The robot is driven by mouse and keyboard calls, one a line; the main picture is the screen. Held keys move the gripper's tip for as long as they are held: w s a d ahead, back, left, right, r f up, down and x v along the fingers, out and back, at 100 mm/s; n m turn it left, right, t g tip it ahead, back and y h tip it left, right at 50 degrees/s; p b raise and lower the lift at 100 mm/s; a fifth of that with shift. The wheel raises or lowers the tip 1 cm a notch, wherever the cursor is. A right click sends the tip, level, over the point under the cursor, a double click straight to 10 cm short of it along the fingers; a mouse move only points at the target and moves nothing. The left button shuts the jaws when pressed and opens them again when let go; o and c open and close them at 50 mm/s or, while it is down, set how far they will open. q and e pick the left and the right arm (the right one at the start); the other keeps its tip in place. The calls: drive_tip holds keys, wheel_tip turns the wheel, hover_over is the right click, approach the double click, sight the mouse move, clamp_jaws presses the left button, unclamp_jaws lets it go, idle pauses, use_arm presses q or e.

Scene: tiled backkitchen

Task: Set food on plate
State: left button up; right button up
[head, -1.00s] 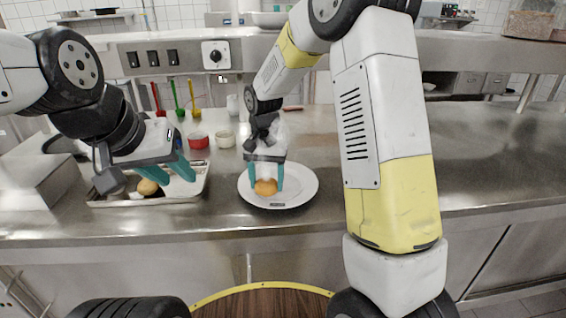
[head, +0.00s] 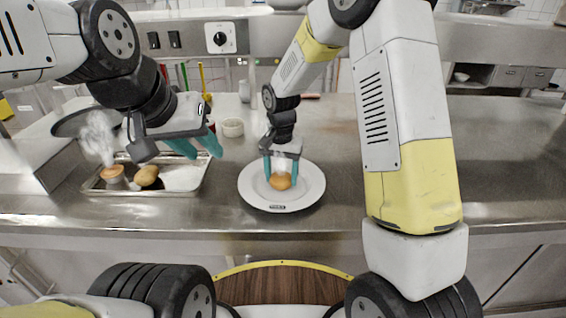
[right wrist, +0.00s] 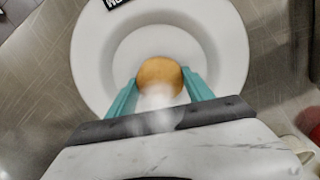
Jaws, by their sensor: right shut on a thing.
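A round golden-brown food item (head: 280,182) is between the teal fingers of my right gripper (head: 281,172), which is shut on it. It is at the middle of the white plate (head: 311,193); I cannot tell whether it touches the plate. The right wrist view shows the same food (right wrist: 160,75) between the fingers, over the plate (right wrist: 232,62). A metal tray (head: 140,193) at the left holds a brown food item (head: 146,175) and a steaming orange-topped item (head: 111,172). My left gripper (head: 204,154) is above the tray's right side, its fingers apart and empty.
Coloured-handled utensils (head: 203,80) stand behind my left gripper, partly hidden. The counter (head: 340,150) right of the plate is clear, but my right arm crosses in front of it.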

sight(281, 176)
drive_tip(key=o, duration=1.4)
drive_tip(key=shift+f, duration=0.15)
drive_tip(key=shift+o, duration=0.2)
wheel_tip(281, 176, up, 12)
drive_tip(key=s+d+r+n+t+y, duration=0.2)
drive_tip(key=s+d+r+t, duration=0.1)
drive_tip(key=s+d+r, duration=0.7)
drive_tip(key=s+d+r+n+t, duration=0.1)
drive_tip(key=s+d+t, duration=0.2)
drive_tip(key=s, duration=0.8)
drive_tip(key=shift+d+r+n, duration=0.15)
drive_tip(key=shift+d+n, duration=0.15)
drive_tip(key=shift+d, duration=0.35)
